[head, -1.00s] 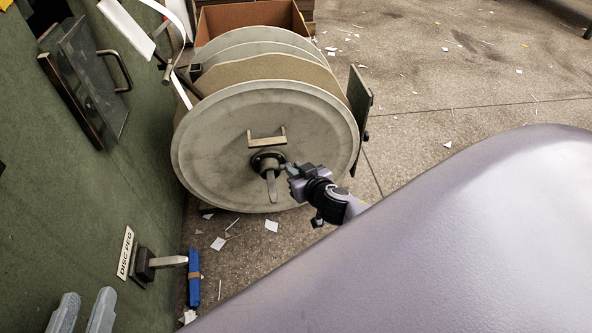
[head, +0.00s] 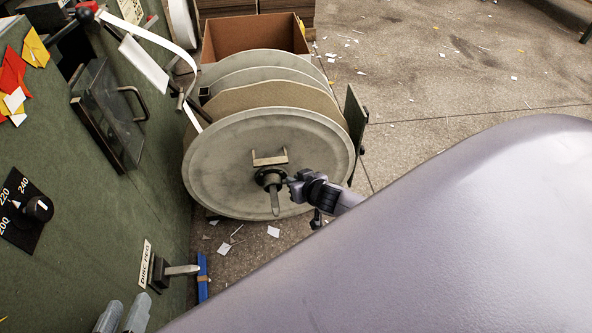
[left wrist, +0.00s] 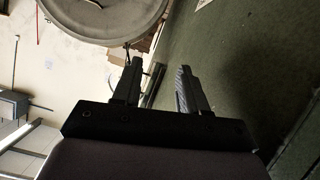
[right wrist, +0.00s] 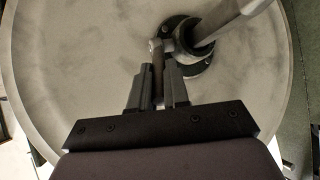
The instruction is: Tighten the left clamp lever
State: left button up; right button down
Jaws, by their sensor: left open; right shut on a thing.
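A large pale reel disc (head: 225,165) faces me, with a dark hub collar and a metal shaft end (head: 275,200) at its middle. A short clamp lever (right wrist: 157,75) sticks out from the hub collar (right wrist: 182,45). My right gripper (head: 293,183) is at the hub's right side; in the right wrist view its fingers (right wrist: 158,92) are shut on the lever. Much of the lever is hidden between the fingers. My left gripper (head: 122,318) is open and empty at the bottom left, near the green panel. Its spread fingers also show in the left wrist view (left wrist: 158,90).
The green panel (head: 100,220) on the left carries a dial (head: 38,208), a handled window (head: 110,110) and a disc peg (head: 178,270). An open cardboard box (head: 255,42) stands behind the reel. Paper scraps litter the floor.

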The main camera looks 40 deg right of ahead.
dwell(0.3)
jog(key=c, duration=1.1)
grip_release()
pick_arm(q)
jog(key=shift+r, duration=0.1)
pick_arm(e)
jog(key=shift+s, duration=0.1)
jog(key=shift+s+r, duration=0.2)
jog(key=shift+r, duration=0.05)
pick_arm(q)
jog(key=shift+s+a+r+m+y+p, duration=0.2)
jog(key=shift+a+y+p, duration=0.1)
jog(key=shift+a+p, duration=0.25)
jog(key=shift+s+a+r+m+y+p, duration=0.1)
jog(key=shift+s+a+y+p, duration=0.15)
jog(key=shift+a+p, duration=0.35)
jog(key=shift+s+a+r+m+y+p, duration=0.15)
jog(key=shift+a+y+p, duration=0.2)
jog(key=shift+p, duration=0.35)
pick_arm(e)
jog(key=v, duration=0.6)
jog(key=shift+s, duration=0.25)
